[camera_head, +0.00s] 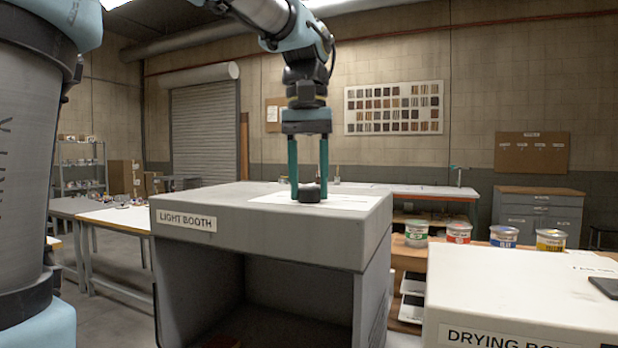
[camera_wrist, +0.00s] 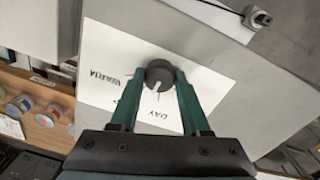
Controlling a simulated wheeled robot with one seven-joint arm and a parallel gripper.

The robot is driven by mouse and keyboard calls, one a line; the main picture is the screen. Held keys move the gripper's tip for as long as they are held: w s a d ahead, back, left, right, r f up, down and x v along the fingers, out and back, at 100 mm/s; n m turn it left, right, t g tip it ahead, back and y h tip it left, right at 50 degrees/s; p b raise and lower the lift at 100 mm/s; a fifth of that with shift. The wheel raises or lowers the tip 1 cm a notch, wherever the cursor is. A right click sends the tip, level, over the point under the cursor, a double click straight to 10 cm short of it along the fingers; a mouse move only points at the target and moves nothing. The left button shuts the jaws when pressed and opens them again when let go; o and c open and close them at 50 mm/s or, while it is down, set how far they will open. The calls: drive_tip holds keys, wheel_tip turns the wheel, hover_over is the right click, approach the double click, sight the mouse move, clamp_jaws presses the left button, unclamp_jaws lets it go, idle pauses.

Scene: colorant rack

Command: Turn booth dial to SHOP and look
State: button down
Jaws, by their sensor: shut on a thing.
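The booth dial (camera_head: 309,194) is a dark round knob on top of the grey light booth (camera_head: 290,238). My gripper (camera_head: 308,187) points straight down, its two green fingers shut on the dial's sides. In the wrist view the dial (camera_wrist: 159,74) sits between the fingertips, with a pale pointer mark towards the bottom of the picture. The white dial card (camera_wrist: 115,55) under it carries upside-down words: one like WARM at left and DAY below the dial. A further marking by the left finger is mostly covered, and I cannot read SHOP anywhere.
A white drying box (camera_head: 520,290) stands at the front right. Several paint cans (camera_head: 459,232) stand on a wooden bench behind it. The booth's front is open and dark inside. A grey fitting (camera_wrist: 258,18) lies near the card's side in the wrist view.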

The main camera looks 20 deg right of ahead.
sight(307, 187)
drive_tip(key=shift+m+p, duration=0.4)
drive_tip(key=shift+m, duration=1.2)
drive_tip(key=shift+c, duration=1.8)
unclamp_jaws()
wheel_tip(307, 187, up, 11)
drive_tip(key=shift+a+f, duration=0.15)
drive_tip(key=shift+a, duration=0.05)
